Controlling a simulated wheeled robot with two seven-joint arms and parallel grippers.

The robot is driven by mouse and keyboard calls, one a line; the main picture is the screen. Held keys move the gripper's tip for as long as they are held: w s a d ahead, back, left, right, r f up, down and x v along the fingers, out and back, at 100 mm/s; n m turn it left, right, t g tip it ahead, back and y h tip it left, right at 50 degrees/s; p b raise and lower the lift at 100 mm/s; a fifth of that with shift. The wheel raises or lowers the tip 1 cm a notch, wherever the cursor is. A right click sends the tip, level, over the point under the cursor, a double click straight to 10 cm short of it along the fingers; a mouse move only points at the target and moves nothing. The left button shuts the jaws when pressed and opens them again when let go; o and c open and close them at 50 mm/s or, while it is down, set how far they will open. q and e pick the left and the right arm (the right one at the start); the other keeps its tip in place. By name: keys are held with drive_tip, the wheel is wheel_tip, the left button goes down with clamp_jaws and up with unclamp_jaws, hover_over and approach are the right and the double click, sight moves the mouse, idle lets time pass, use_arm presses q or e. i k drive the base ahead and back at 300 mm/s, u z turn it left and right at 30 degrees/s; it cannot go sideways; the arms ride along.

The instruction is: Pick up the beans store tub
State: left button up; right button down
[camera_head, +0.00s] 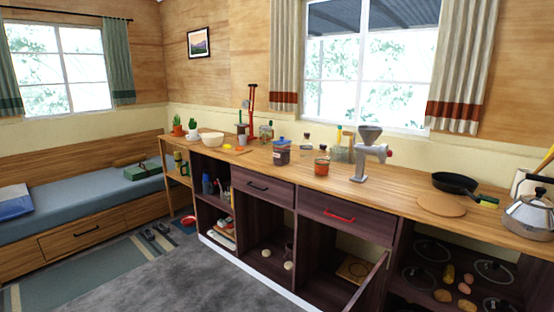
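A clear tub with a blue lid and dark contents (282,152) stands upright on the wooden counter, left of its middle. It looks like the beans store tub, but I cannot read a label. A smaller reddish jar (322,167) stands to its right, nearer the counter's front edge. Neither of my grippers is in view, and nothing is seen touching the tub.
A grey grinder (369,152) stands right of the jar. Several bottles (341,147) stand behind, near the window. A black pan (455,183) and a kettle (529,215) are at the right. A lower cabinet door (370,285) hangs open.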

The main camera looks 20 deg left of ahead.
sight(282, 154)
drive_tip(key=u, duration=1.6)
drive_tip(key=i, duration=0.45)
